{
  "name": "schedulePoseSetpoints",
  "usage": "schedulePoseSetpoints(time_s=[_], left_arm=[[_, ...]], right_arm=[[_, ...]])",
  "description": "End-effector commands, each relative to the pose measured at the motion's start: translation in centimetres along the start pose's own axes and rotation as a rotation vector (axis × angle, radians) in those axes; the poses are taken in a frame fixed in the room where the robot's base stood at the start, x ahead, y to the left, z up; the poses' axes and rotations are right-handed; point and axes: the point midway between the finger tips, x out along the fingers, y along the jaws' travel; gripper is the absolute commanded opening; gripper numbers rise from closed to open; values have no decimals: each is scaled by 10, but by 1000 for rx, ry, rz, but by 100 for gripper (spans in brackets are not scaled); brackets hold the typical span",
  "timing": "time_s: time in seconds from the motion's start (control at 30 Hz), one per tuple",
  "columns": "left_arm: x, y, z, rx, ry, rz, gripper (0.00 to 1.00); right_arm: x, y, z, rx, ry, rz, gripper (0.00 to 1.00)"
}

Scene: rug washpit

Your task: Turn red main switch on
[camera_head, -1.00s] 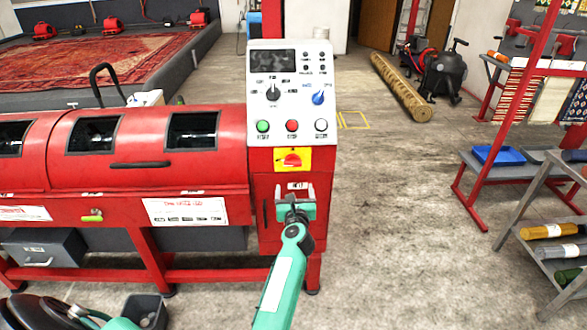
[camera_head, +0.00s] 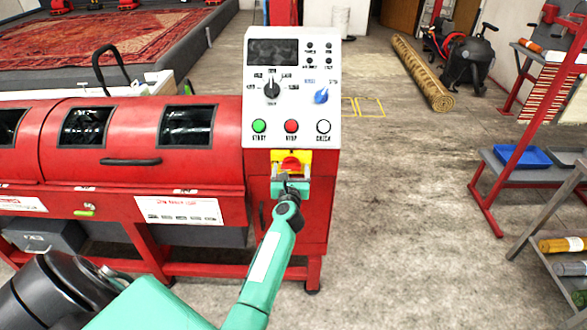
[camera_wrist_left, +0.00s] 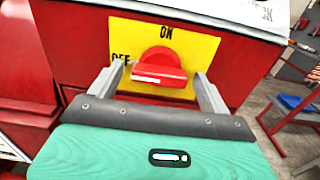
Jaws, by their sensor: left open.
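The red main switch (camera_head: 291,162) is a rotary knob on a yellow plate (camera_head: 304,156), low on the front of the red machine's control column. The knob also shows in the left wrist view (camera_wrist_left: 160,66), its grip lying roughly level, with OFF printed at the plate's left and ON at its top. My left gripper (camera_head: 291,181) is just in front of and below the knob in the head view. In the wrist view my left gripper (camera_wrist_left: 160,76) is open, with one finger on each side of the knob. Whether the fingers touch it is unclear. My right gripper is out of view.
Above the switch, a white control panel (camera_head: 254,105) carries a screen, a black dial, a blue dial and green, red and white buttons. The red machine drum (camera_head: 140,140) extends left. Bare concrete floor (camera_head: 390,220) is free to the right, before a grey shelf (camera_head: 499,172).

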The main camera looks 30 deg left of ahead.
Motion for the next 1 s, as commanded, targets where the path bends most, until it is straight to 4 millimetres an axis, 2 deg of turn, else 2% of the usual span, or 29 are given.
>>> schedulePoseSetpoints(time_s=[0.1,0.13,0.33,0.7,0.93,1.0], left_arm=[[0,0,0,0,0,0,80],[0,0,0,0,0,0,76],[0,0,0,0,0,0,37],[0,0,1,52,1,0,35],[0,0,2,194,2,0,35],[0,0,3,254,2,0,35]], right_arm=[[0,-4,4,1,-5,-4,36],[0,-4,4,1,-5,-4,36],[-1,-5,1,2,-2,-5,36],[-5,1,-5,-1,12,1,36],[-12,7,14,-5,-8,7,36],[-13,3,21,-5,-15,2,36]])
